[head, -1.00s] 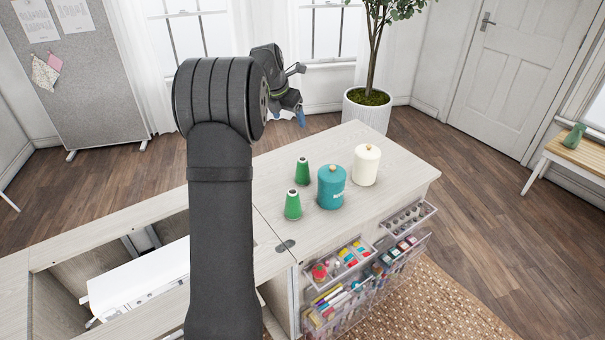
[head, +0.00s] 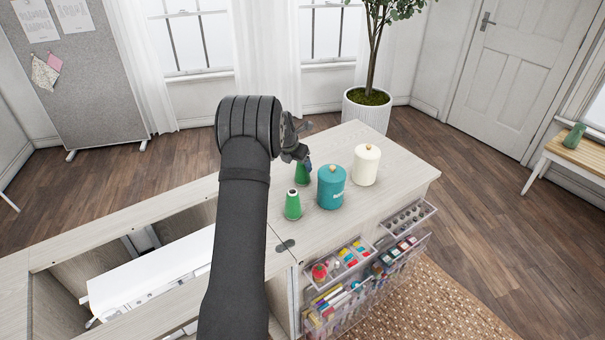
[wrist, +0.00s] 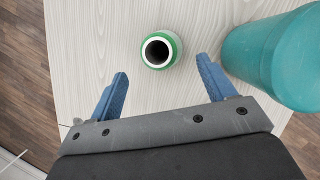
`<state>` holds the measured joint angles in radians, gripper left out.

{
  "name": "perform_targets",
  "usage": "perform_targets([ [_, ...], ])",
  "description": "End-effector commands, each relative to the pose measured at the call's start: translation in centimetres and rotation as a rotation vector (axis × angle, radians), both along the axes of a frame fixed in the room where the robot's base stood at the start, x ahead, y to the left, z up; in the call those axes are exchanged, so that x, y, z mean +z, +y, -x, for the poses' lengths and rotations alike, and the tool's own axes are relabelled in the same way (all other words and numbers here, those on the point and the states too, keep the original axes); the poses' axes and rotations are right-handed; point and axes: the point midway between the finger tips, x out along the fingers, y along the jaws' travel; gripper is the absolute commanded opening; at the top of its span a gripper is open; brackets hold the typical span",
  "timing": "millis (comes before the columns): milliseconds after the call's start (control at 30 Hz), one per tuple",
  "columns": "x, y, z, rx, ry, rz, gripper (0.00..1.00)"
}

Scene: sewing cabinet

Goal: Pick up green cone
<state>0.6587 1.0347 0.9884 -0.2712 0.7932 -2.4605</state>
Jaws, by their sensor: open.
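Two green cones stand upright on the pale cabinet top. The nearer cone (head: 292,207) is fully visible. The farther cone (head: 301,178) is partly covered at its top by my gripper (head: 306,165). In the wrist view, one green cone (wrist: 177,43) shows from above, with a white top rim and a dark hole. My gripper (wrist: 163,84) is open, with its two blue fingers apart and nothing between them. The cone lies just beyond the fingertips, roughly centred between them. I cannot tell the exact height gap.
A teal canister (head: 331,188) stands close to the right of the cones; it also shows near the right finger in the wrist view (wrist: 288,58). A cream canister (head: 366,167) stands behind it. The cabinet top (head: 400,172) is clear at the right. Clear organizers (head: 350,262) hang on the front side.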

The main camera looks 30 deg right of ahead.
Motion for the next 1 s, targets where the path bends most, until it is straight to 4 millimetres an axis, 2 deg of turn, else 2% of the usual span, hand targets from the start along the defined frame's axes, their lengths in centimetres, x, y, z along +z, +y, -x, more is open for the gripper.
perform_targets([
  [167, -0.8, -0.4, -0.1, 0.000, -0.001, 0.001, 0.76],
  [500, -4.6, -2.5, -0.6, -0.001, 0.001, 0.000, 0.76],
  [833, -5.2, -2.8, -0.7, -0.001, -0.001, 0.003, 0.76],
  [867, -5.2, -2.8, -0.7, -0.001, -0.001, 0.003, 0.74],
  [1000, -5.2, -2.8, -0.7, -0.001, -0.001, 0.003, 0.46],
])
